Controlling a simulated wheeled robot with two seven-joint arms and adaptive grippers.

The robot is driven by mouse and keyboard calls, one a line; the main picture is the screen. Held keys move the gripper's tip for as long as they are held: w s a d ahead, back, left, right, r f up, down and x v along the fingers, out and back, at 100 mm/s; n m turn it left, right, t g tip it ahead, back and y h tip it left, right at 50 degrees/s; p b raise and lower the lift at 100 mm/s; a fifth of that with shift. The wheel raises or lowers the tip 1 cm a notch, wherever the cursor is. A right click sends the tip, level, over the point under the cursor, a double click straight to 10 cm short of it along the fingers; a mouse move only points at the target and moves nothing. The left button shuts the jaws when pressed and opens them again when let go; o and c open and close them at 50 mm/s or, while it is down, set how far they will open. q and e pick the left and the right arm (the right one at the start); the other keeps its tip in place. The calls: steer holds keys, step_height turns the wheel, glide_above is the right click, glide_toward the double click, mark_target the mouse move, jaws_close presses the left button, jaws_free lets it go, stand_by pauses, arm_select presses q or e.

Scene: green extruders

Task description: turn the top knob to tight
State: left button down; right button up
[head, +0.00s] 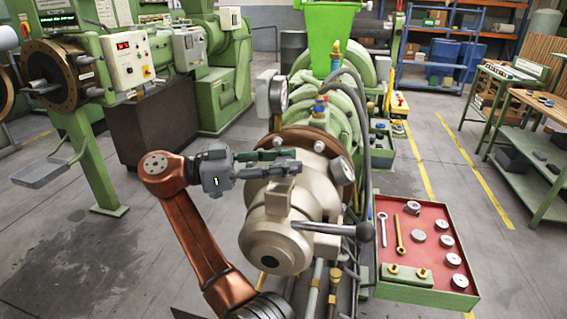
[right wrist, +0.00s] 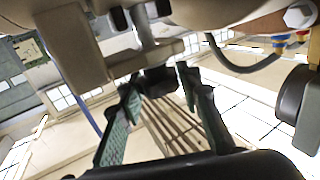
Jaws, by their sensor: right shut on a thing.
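My right gripper (head: 282,162) reaches in from the left across the top of a beige, motor-like machine head (head: 275,243). Its grey body and green-padded fingers lie roughly level there. In the right wrist view its two green fingers (right wrist: 160,88) stand on either side of a dark knob (right wrist: 158,80) at the end of a pale stem. The gripper is shut on this knob. In the head view the fingers largely hide the knob, and I cannot tell its turn angle. My left gripper is not in view.
A lever with a dark knob end (head: 362,231) sticks out from the machine head to the right. A round gauge (head: 278,94) stands behind. A red-lined tray (head: 425,240) with wrenches and several metal discs sits at right. Open floor lies at left.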

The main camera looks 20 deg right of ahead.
steer(key=shift+r, duration=0.1)
steer(key=o, duration=1.2)
